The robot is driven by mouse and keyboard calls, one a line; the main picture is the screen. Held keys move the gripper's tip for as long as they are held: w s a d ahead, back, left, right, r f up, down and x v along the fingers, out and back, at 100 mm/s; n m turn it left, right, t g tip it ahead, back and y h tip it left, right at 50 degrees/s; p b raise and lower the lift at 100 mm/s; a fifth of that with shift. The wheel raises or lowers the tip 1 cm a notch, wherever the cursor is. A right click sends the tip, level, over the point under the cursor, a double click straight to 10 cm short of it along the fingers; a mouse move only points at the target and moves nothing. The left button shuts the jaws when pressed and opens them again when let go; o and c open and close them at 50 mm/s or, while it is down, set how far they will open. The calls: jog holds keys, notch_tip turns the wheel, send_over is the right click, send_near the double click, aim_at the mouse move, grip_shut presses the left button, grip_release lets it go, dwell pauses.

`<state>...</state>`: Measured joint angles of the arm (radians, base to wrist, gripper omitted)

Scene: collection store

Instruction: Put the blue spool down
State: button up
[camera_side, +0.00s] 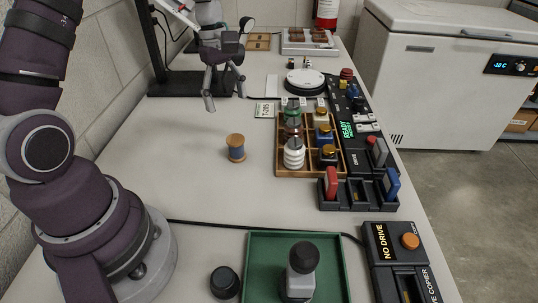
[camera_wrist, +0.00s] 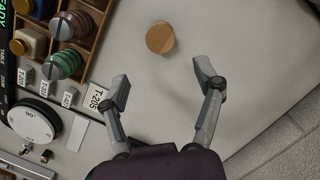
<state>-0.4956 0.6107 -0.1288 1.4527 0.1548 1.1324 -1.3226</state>
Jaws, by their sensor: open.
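The blue spool (camera_side: 236,149) stands upright on the bare tabletop, left of the wooden compartment tray. It has wooden ends and blue thread around its middle. In the wrist view only the round wooden top of the spool (camera_wrist: 160,38) shows clearly. My gripper (camera_side: 226,98) is behind the spool in the side view and higher than it. In the wrist view my gripper (camera_wrist: 164,84) has its fingers spread wide with nothing between them. The spool lies beyond the fingertips, apart from them.
A wooden tray (camera_side: 279,164) holds several jars and spools to the right. A label card reading T-205 (camera_side: 264,110) lies behind it. A green tray (camera_side: 257,240) and a dark round knob (camera_side: 225,282) are in front. The table around the blue spool is clear.

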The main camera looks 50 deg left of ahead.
jog(key=s+d+r+m+t+y, duration=0.1)
jog(key=s+d+r+m, duration=0.3)
jog(key=m, duration=0.5)
jog(key=s+d+r+m+t, duration=0.4)
jog(key=s+m, duration=0.3)
jog(key=m, duration=0.2)
jog(key=shift+s+d+r+t+y, duration=0.3)
jog(key=shift+s+d+r+y, duration=0.05)
jog(key=shift+s+y, duration=0.05)
